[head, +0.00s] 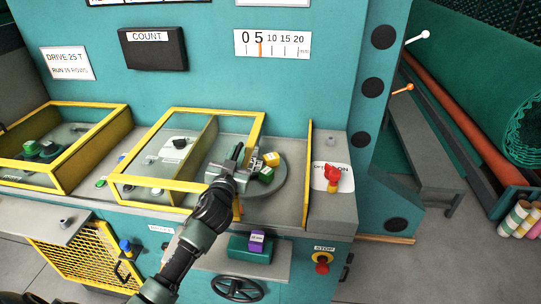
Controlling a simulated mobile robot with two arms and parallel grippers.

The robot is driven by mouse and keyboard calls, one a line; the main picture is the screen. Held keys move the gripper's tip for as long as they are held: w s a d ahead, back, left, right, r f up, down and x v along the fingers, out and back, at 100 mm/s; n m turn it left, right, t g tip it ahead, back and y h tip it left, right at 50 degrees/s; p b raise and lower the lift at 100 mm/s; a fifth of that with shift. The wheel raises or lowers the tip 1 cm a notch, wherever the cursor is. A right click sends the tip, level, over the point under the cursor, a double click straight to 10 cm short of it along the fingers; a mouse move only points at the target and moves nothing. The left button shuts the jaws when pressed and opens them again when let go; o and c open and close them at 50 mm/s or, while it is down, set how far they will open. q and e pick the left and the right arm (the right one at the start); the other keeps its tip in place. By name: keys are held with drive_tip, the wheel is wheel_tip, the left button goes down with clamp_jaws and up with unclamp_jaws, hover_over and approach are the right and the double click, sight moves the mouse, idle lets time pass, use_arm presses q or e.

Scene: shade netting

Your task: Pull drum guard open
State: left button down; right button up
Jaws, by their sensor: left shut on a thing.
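The drum guard (185,111), as I take it, is the middle yellow-framed cover with clear panels on the grey machine deck. My left gripper (236,153) is at its right side, with the arm reaching up from the bottom. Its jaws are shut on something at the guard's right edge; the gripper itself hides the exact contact. Right beside the gripper, a round grey plate (268,187) carries green and yellow blocks (266,174). My right gripper is not in view.
Another yellow-framed cover (72,105) stands at left. An upright yellow-edged plate (307,165) and a red knob (333,174) are to the right. Below are a yellow mesh panel (75,262), a handwheel (238,289) and a red stop button (322,260).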

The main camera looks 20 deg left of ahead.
sight(181, 177)
use_arm(q)
drive_tip(key=s+a, duration=0.1)
drive_tip(key=a, duration=0.3)
drive_tip(key=s+a, duration=0.1)
drive_tip(key=a, duration=0.4)
drive_tip(key=s+a+p, duration=0.1)
drive_tip(key=s+a, duration=0.1)
drive_tip(key=a, duration=0.3)
drive_tip(key=shift+a+r, duration=0.15)
drive_tip(key=shift+a, duration=0.05)
drive_tip(key=c, duration=1.5)
unclamp_jaws()
drive_tip(key=shift+o, duration=0.2)
drive_tip(key=shift+s+d+f, duration=0.1)
drive_tip(key=shift+s+f, duration=0.15)
drive_tip(key=b+v, duration=0.1)
drive_tip(key=v, duration=0.6)
drive_tip(key=shift+s+r+b, duration=0.15)
drive_tip(key=shift+b, duration=0.2)
drive_tip(key=shift+d, duration=0.1)
